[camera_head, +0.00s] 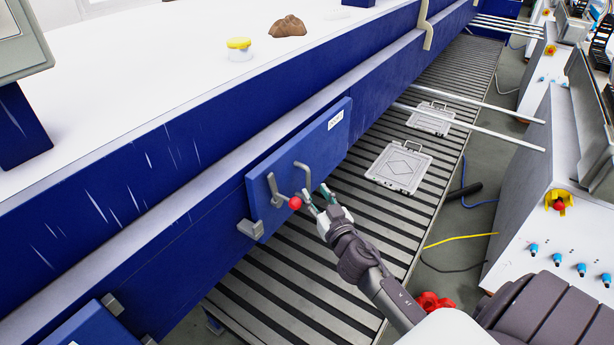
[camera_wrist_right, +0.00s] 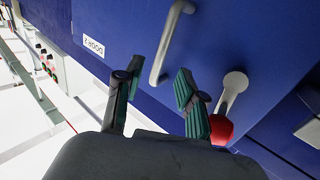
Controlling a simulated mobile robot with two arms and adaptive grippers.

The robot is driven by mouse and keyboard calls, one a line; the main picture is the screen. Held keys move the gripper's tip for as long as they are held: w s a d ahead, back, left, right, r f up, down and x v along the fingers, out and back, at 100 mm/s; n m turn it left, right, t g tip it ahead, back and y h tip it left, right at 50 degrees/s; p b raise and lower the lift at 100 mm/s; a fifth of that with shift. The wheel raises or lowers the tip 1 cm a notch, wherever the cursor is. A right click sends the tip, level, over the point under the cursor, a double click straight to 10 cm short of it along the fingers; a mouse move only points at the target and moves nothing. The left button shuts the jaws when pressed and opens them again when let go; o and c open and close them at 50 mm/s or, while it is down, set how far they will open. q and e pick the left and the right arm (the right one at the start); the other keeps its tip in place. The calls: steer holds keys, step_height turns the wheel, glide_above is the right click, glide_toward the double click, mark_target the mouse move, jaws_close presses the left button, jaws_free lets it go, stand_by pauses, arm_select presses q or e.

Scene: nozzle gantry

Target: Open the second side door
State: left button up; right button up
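The blue side door (camera_head: 318,147) is on the long blue housing, and its panel looks flush against it. In the right wrist view the door (camera_wrist_right: 110,20) carries a white label (camera_wrist_right: 93,46), upside down, that seems to read "DOOR 2". A grey bar handle (camera_head: 305,172) and a lever with a red knob (camera_head: 295,203) are on its face. My right gripper (camera_head: 318,196) is open and empty, just right of the knob. My left gripper is out of view.
Another blue door (camera_head: 92,328) is at the lower left. A slatted floor (camera_head: 335,255) runs alongside the housing, with two grey metal plates (camera_head: 399,167) (camera_head: 431,117) on it. White rods (camera_head: 478,128) cross above the slats. A yellow cable (camera_head: 460,239) lies at the right.

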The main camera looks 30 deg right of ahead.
mark_target(308, 182)
steer(key=w, duration=0.3)
steer(key=w+d, duration=0.1)
steer(key=w, duration=0.2)
steer(key=shift+d+p, duration=0.1)
steer(key=shift+p, duration=0.25)
steer(key=shift+c, duration=0.2)
jaws_close()
